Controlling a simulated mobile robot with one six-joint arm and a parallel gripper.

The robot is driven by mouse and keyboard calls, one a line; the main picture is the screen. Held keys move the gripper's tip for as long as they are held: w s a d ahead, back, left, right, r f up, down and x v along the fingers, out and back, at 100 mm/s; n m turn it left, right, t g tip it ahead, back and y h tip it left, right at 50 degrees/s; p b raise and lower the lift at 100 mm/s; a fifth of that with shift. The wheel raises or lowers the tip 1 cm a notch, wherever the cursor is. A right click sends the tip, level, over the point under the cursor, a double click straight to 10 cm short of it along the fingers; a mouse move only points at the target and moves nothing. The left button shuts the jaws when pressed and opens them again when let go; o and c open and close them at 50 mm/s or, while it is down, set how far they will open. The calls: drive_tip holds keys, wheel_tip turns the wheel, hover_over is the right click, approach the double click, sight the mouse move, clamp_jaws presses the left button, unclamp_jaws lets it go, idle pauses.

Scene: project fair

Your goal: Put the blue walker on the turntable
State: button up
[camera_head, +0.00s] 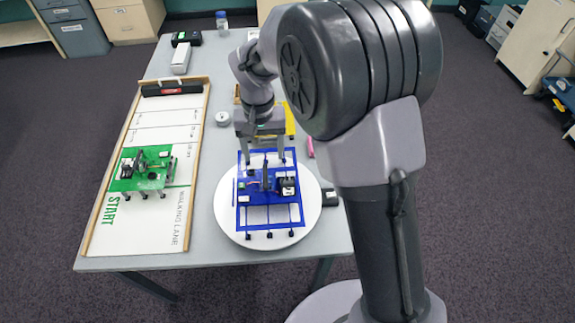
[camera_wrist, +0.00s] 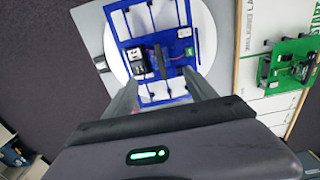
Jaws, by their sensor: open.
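The blue walker (camera_head: 257,185) is a flat blue frame with black feet and small electronics on top. It stands upright on the white round turntable (camera_head: 226,220), with its front feet near the disc's near edge. The wrist view also shows the walker (camera_wrist: 178,63) over the turntable (camera_wrist: 207,38). My gripper (camera_head: 264,157) is open, at the walker's far edge. In the wrist view the fingers of my gripper (camera_wrist: 160,92) are spread apart with nothing held between them. Whether a fingertip touches the frame I cannot tell.
A green walker (camera_head: 140,170) stands on the wood-edged walking lane (camera_head: 150,225) at the left. A yellow piece (camera_head: 290,122) lies behind my gripper. A small black box (camera_head: 330,197) lies at the turntable's right. A round white item (camera_head: 222,118) and a white box (camera_head: 181,60) are farther back.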

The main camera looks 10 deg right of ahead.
drive_tip(key=s+d+r+m+t+y, duration=0.1)
drive_tip(key=s+d+r+t, duration=0.1)
drive_tip(key=s+d+r, duration=0.35)
drive_tip(key=s+d+r+m+t, duration=0.1)
drive_tip(key=s+d+r, duration=0.1)
drive_tip(key=s+r, duration=0.55)
drive_tip(key=s+d+r+m+t+y, duration=0.1)
drive_tip(key=s+d+r+m+t, duration=0.1)
drive_tip(key=s, duration=0.8)
drive_tip(key=shift+s+d+r+t, duration=0.2)
drive_tip(key=shift+r+t, duration=0.2)
drive_tip(key=shift+r, duration=0.05)
drive_tip(key=shift+f+b, duration=0.95)
drive_tip(key=shift+b, duration=0.05)
